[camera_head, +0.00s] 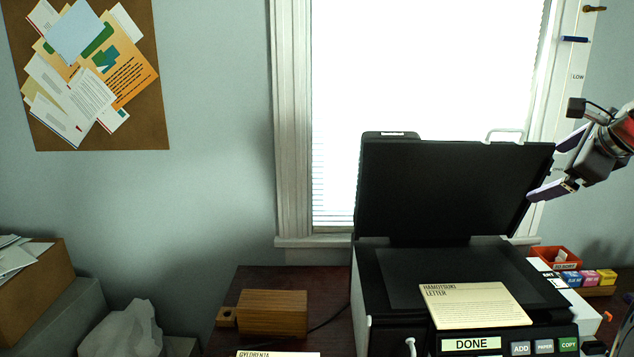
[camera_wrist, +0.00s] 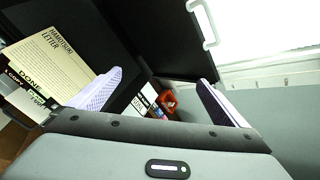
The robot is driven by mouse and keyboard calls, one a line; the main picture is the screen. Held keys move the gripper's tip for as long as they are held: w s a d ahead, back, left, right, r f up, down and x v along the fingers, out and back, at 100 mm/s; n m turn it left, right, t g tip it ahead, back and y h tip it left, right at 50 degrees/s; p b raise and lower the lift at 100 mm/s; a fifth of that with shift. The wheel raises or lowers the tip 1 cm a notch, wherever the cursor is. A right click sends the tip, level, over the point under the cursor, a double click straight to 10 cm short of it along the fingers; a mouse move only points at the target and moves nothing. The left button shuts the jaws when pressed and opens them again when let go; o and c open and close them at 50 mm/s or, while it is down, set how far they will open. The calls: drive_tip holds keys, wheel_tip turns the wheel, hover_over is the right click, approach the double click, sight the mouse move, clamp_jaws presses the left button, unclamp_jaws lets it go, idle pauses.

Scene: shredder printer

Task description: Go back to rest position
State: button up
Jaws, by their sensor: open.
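My gripper (camera_head: 556,162) is raised at the right of the head view, beside the right edge of the printer's open lid. Its two pale purple fingers are spread apart with nothing between them. The wrist view shows the open fingers (camera_wrist: 160,92) too. The black printer (camera_head: 365,290) stands on the dark desk with its lid (camera_head: 455,190) up. The lid has a white handle (camera_head: 504,134), which also shows in the wrist view (camera_wrist: 203,22). A cream card reading "HAMOTSUKI LETTER" (camera_head: 475,308) lies at the front of the printer, above the panel with the "DONE" label (camera_head: 471,344).
Right of the printer are a red tray (camera_head: 556,260) and several coloured boxes (camera_head: 588,279). A wooden block (camera_head: 273,313) sits left of the printer. Another card (camera_head: 278,354) is cut off at the bottom edge. A bright window (camera_head: 335,120) is behind the lid.

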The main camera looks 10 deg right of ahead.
drive_tip(key=s+a+f+n+g+y, duration=0.1)
drive_tip(key=s+a+f+n+g, duration=0.1)
drive_tip(key=s+a+f+n, duration=0.4)
drive_tip(key=s+a+f+n+g, duration=0.1)
drive_tip(key=a+f+n+g, duration=0.1)
drive_tip(key=a+f+n, duration=0.7)
drive_tip(key=s+a+f+n, duration=0.4)
drive_tip(key=s+a, duration=0.1)
drive_tip(key=a, duration=0.3)
drive_tip(key=s+a+f+n, duration=0.4)
drive_tip(key=s+a, duration=0.1)
drive_tip(key=a, duration=0.3)
drive_tip(key=s+a+f+n+g+y, duration=0.1)
drive_tip(key=s+a+f+n, duration=0.3)
drive_tip(key=a, duration=0.4)
drive_tip(key=shift+s+a+f+n, duration=0.25)
drive_tip(key=shift+s+f+n, duration=0.15)
drive_tip(key=shift+s+f, duration=0.25)
